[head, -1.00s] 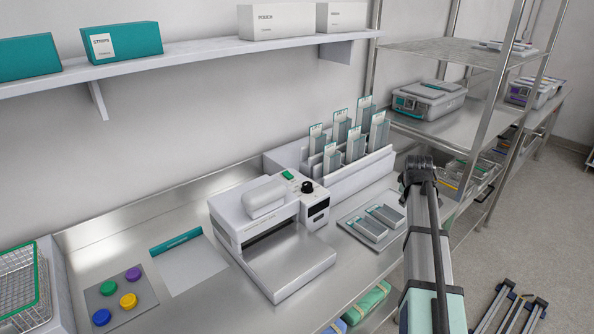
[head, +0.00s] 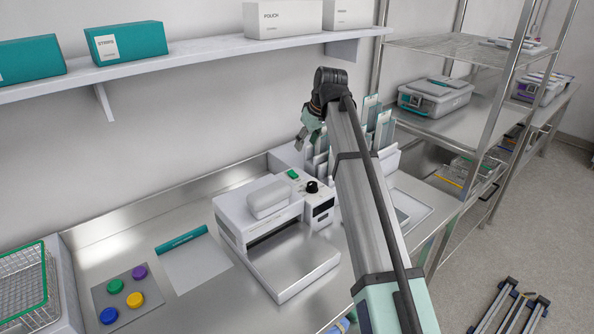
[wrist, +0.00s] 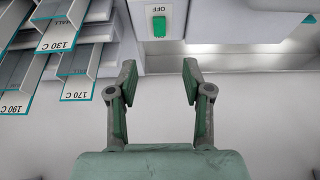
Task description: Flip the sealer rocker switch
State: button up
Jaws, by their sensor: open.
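The sealer (head: 290,255) is a white machine on the steel bench in the head view. Its green rocker switch (head: 293,174) sits on the top, beside a black knob (head: 312,186). In the wrist view the switch (wrist: 159,26) shows at the top, by an "OFF" label. My gripper (wrist: 159,72) is open and empty, its two fingers spread. In the wrist view the switch lies above the fingertips, roughly centred between them and apart from them. In the head view my gripper (head: 304,138) hangs above and behind the switch; its fingertips are small there.
Grey holders with teal-edged cards (head: 383,130) stand right of the sealer, partly hidden by my arm; temperature labels show in the wrist view (wrist: 80,88). A wall shelf (head: 200,65) with boxes runs above. Coloured discs (head: 136,299) lie at left.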

aim_at(294, 174)
jog(key=p+x, duration=0.3)
jog(key=x, duration=1.2)
jog(key=shift+w+f+p, duration=0.1)
jog(key=shift+p, duration=0.3)
grip_shut()
